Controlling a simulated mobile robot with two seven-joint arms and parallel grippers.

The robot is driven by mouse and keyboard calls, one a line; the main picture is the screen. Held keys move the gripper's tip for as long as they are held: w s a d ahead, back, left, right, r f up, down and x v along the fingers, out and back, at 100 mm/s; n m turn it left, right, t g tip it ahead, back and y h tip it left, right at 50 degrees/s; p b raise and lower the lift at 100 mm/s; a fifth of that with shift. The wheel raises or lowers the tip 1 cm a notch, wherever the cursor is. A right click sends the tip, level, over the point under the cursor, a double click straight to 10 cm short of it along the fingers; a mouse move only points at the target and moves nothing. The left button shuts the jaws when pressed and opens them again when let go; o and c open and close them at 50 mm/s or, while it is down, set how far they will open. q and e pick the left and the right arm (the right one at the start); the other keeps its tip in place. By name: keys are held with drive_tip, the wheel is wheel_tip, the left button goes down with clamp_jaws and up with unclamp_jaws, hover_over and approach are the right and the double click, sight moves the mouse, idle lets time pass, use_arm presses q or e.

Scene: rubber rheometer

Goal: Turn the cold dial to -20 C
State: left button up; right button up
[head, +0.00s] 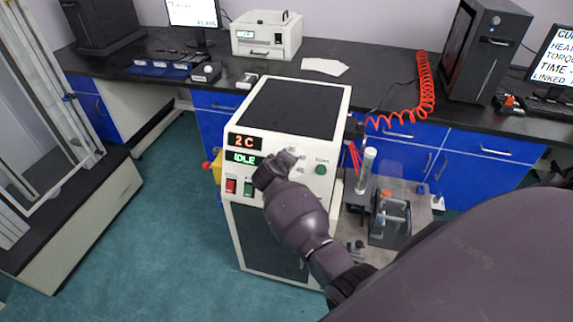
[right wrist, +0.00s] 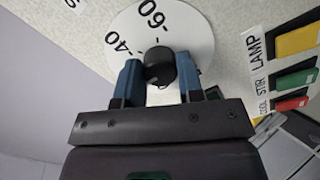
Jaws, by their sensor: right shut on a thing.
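The cold dial is a black round knob (right wrist: 160,68) on a white scale disc (right wrist: 190,35). The marks -40 and -60 are readable in the right wrist view; the rest of the scale is cut off or hidden. My right gripper (right wrist: 160,80) has its blue fingers on both sides of the knob and is shut on it. In the head view my right gripper (head: 272,170) is at the front panel of the white machine (head: 285,220) and covers the knob. The machine's red display (head: 245,141) reads 2 C and the green display (head: 245,157) reads IDLE. My left gripper is not in view.
A red button (head: 231,186) and a green button (head: 248,188) sit low on the panel, left of my gripper. A green START knob (head: 320,169) is to its right. A small stand with a clear tube (head: 366,165) is beside the machine.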

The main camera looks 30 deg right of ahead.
idle(0.4)
drive_tip(key=o, duration=0.9)
drive_tip(key=p+v, duration=0.1)
drive_tip(key=v, duration=0.9)
drive_tip(key=shift+s+a+r, duration=0.2)
drive_tip(key=shift+a+r, duration=0.05)
drive_tip(key=shift+a, duration=0.05)
